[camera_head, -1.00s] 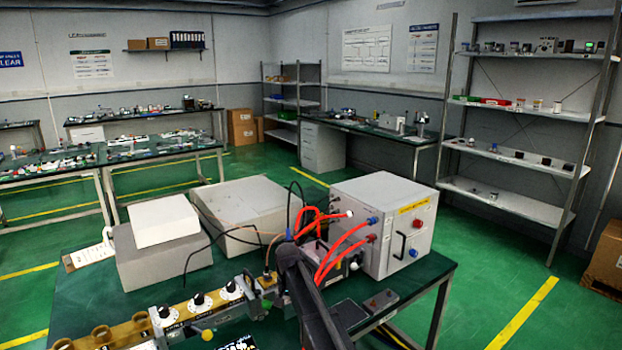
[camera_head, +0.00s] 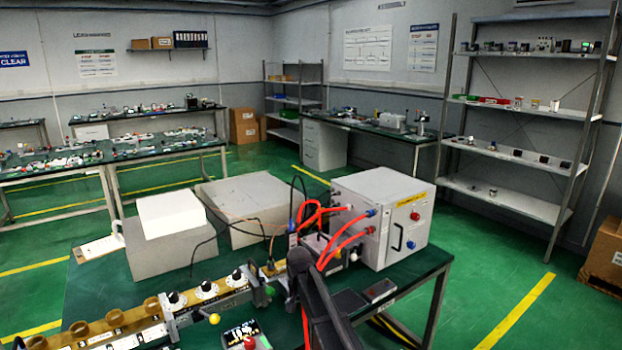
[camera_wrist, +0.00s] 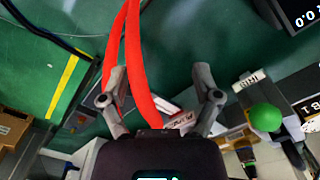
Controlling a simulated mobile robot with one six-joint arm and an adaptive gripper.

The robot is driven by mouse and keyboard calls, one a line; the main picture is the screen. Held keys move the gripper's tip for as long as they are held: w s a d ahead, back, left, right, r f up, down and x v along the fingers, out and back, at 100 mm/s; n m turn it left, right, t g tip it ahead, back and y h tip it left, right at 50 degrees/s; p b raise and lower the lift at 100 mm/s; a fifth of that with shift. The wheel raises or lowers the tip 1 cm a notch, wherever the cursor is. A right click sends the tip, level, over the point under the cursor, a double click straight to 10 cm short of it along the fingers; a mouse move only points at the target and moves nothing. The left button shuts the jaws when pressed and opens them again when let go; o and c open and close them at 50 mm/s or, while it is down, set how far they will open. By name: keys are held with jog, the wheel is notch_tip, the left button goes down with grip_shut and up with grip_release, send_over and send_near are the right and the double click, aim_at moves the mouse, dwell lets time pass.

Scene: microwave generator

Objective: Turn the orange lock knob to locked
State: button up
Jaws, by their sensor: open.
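I cannot make out an orange lock knob for certain in either view. My gripper (camera_wrist: 162,92) is open in the wrist view, its two fingers spread apart, with no object clamped between them. Red-orange cables (camera_wrist: 135,60) pass across the picture between the fingers; whether they touch is unclear. A green ball knob (camera_wrist: 265,117) is to the right of the fingers; it also shows on the brass waveguide bench in the head view (camera_head: 269,291). In the head view my dark arm reaches over the bench and the gripper's fingers cannot be made out.
A grey generator box (camera_head: 385,215) with red cables plugged in stands at the bench's right. A yellow ball knob (camera_head: 214,319) and white dials (camera_head: 207,289) sit along the waveguide. A small display unit (camera_head: 240,332) is in front. Grey boxes (camera_head: 245,205) stand behind.

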jog(key=s+d+n, duration=0.2)
jog(key=s+d, duration=1.8)
jog(key=s, duration=0.4)
jog(key=shift+d+r+p, duration=0.15)
jog(key=shift+r+p, duration=0.2)
jog(key=shift+r, duration=0.1)
dwell(0.3)
